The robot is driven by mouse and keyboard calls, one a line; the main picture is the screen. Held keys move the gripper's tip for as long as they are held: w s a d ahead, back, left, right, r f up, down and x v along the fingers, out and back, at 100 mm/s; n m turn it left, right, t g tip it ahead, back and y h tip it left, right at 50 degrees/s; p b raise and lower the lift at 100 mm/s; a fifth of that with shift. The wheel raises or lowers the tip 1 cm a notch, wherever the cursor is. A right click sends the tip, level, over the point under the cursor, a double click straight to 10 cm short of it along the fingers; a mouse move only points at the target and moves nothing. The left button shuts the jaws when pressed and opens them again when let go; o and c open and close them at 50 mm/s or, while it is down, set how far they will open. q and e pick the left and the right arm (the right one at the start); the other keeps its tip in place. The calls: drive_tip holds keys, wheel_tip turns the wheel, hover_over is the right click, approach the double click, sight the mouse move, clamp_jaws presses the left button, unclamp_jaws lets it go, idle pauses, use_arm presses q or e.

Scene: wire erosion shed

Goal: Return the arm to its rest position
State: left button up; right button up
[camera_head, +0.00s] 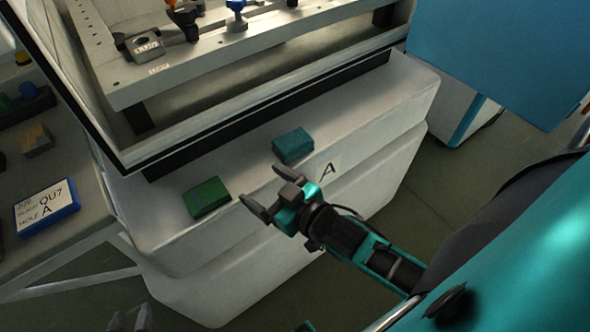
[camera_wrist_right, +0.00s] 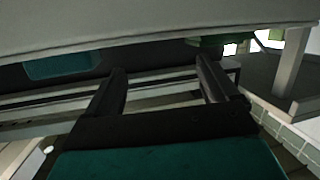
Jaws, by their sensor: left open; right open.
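My right gripper (camera_head: 267,191) is open and empty, with its arm coming in from the right. In the head view it appears over the front of the white machine base, by two blocks. In the right wrist view the two fingers of the right gripper (camera_wrist_right: 168,85) stand wide apart with nothing between them. My left gripper (camera_head: 130,318) shows only as dark fingertips at the bottom edge, apart and empty; the rest of that arm is out of frame.
A green block (camera_head: 206,197) and a teal block (camera_head: 293,145) lie on the white machine base's ledge (camera_head: 345,118), near my right gripper. A side table at left holds a blue-framed card (camera_head: 46,207). A blue panel (camera_head: 500,55) stands upper right. Floor is open at right.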

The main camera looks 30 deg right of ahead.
drive_tip(key=s+d+f+m+g+h, duration=0.1)
drive_tip(key=s+f+g, duration=0.2)
drive_tip(key=s+f, duration=0.4)
drive_tip(key=shift+s+d+f+g+h, duration=0.15)
drive_tip(key=shift+s+d+g+h, duration=0.15)
drive_tip(key=shift+d+g+h, duration=0.1)
